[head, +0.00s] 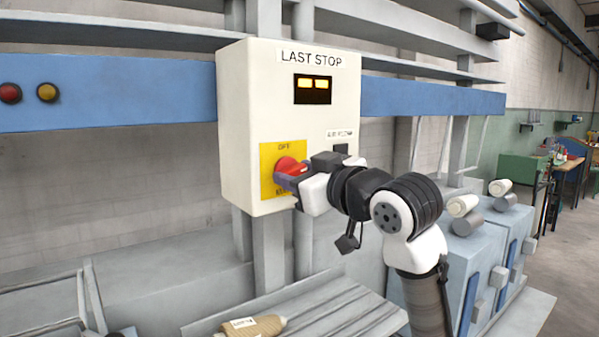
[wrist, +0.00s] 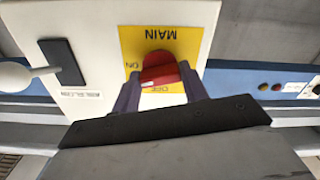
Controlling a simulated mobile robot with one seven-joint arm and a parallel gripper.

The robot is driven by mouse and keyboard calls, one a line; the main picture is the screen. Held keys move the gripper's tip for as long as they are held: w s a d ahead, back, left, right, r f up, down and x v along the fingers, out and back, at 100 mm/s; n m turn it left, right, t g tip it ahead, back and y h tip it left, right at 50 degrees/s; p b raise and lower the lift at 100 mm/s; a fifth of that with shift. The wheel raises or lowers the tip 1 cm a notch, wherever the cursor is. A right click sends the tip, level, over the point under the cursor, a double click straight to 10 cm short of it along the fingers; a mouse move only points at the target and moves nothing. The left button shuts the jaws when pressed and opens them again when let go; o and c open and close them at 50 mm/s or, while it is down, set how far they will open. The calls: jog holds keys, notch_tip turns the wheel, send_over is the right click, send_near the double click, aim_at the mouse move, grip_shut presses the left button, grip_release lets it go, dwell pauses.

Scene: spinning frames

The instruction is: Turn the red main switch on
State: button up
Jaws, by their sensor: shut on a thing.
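The red main switch (head: 288,166) sits on a yellow plate (head: 267,160) at the lower left of a cream control box. The wrist view shows the switch (wrist: 160,68) upside down, with MAIN above, ON at left and OFF below. A white mark on the knob's lower edge lies near OFF. My gripper (head: 290,178) is shut on the red knob, one finger on each side; its fingers (wrist: 162,92) also show in the wrist view. The gripper hides part of the plate and lettering.
Red (head: 10,93) and yellow buttons (head: 47,92) are on the blue beam. A wrapped bobbin (head: 253,327) lies below.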

jog(key=shift+m, duration=1.4)
jog(key=shift+r, duration=0.1)
jog(key=o, duration=1)
jog(key=b+v, duration=0.3)
jog(key=v, duration=1.1)
jog(key=shift+b, duration=0.3)
